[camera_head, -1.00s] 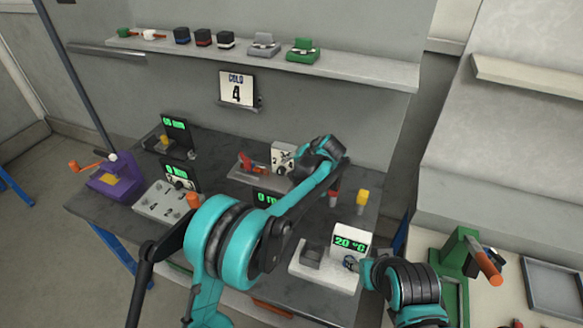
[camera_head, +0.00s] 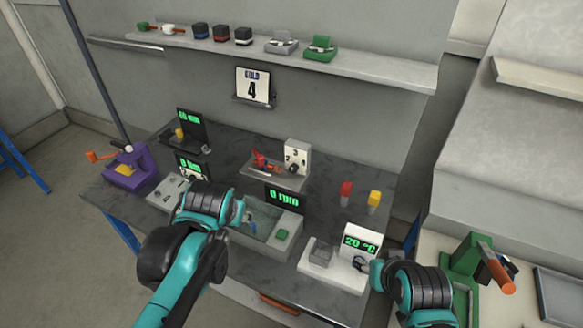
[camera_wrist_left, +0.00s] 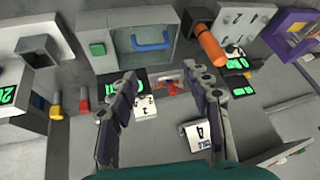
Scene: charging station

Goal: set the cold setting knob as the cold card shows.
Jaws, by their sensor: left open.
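The cold card (camera_head: 253,87), white with "COLD" and a black 4, is on the back wall; it also shows in the left wrist view (camera_wrist_left: 200,133). A white panel (camera_head: 297,152) with digits around a small dark dial stands at the back of the table; where the dial points is too small to read. It also shows in the left wrist view (camera_wrist_left: 147,112), beyond and between my fingers. My left gripper (camera_wrist_left: 160,77) is open and empty, apart from the panel. My right gripper (camera_head: 366,265) is beside the 20 °C device (camera_head: 345,275); its jaws are unclear.
A red tool (camera_head: 264,161) lies beside the panel. A grey box (camera_head: 265,238) with a blue handle and the "0 rpm" display (camera_head: 284,198) stand in front. Red (camera_head: 346,190) and yellow (camera_head: 374,198) pieces stand to the right. A shelf (camera_head: 380,68) runs above.

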